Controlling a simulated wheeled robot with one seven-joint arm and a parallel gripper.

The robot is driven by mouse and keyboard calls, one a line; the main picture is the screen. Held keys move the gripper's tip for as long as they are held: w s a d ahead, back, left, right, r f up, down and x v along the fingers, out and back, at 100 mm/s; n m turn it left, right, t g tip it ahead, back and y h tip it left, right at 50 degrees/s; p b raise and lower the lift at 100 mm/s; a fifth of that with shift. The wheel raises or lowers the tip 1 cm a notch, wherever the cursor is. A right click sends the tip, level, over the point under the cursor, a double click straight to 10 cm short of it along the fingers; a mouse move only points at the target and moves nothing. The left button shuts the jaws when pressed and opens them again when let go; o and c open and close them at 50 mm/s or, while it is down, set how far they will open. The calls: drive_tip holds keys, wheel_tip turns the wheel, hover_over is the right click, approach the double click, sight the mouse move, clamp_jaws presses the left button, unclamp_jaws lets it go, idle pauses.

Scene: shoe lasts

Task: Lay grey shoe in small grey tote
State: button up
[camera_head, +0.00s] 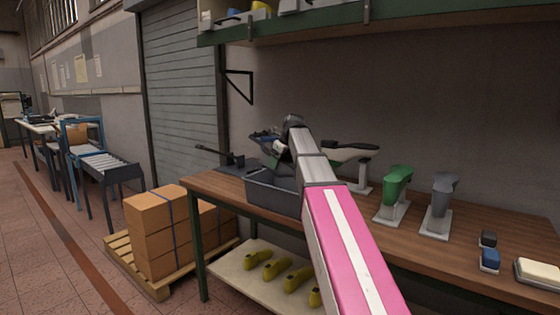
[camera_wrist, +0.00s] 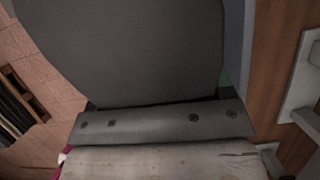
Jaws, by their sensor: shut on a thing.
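My gripper (camera_head: 279,147) is above the small grey tote (camera_head: 272,197), which stands at the left end of the workbench. It is shut on the grey shoe (camera_wrist: 130,45), which fills the upper middle of the wrist view as a large dark grey, rounded shape. In the head view the shoe is mostly hidden behind my arm and gripper, and its exact tilt is unclear. The fingertips are hidden in the wrist view. My arm hides part of the tote's right side and inside.
On the wooden workbench (camera_head: 470,250) stand a green last (camera_head: 397,184), a grey last on a stand (camera_head: 440,195) and a dark-topped form on a pale stand (camera_head: 362,172). Yellow lasts (camera_head: 277,269) lie on the lower shelf. A green shelf (camera_head: 400,22) hangs above.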

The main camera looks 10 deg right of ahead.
drive_tip(key=shift+f, duration=0.8)
drive_tip(key=o, duration=1.1)
drive_tip(key=shift+o, duration=0.2)
drive_tip(key=v, duration=1.1)
drive_tip(key=shift+f, duration=0.1)
